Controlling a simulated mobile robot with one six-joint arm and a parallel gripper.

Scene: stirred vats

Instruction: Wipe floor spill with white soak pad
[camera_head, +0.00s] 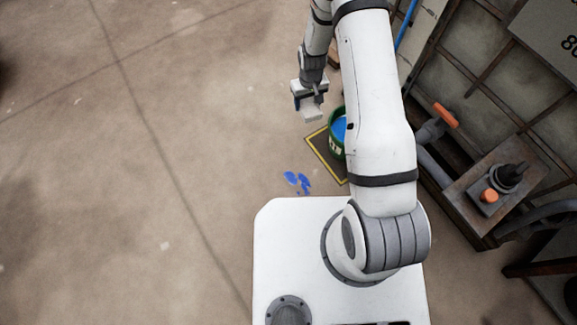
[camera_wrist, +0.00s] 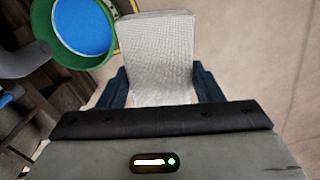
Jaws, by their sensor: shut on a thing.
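My gripper (camera_head: 309,103) is shut on the white soak pad (camera_head: 311,114) and holds it above the floor, just left of a green bucket. The pad (camera_wrist: 158,50) shows in the wrist view as a pale woven block between the dark fingers of my gripper (camera_wrist: 160,88). A blue spill (camera_head: 298,181) lies on the floor in separate patches in the head view, below the pad and close to the front edge of my base. The spill is not in the wrist view.
The green bucket (camera_head: 336,147) holds blue liquid and stands on a yellow-edged mat (camera_head: 322,158), partly hidden by my arm. It also shows in the wrist view (camera_wrist: 103,57). A rusty metal frame with an orange-handled valve (camera_head: 446,115) stands at right. Floor at left is clear.

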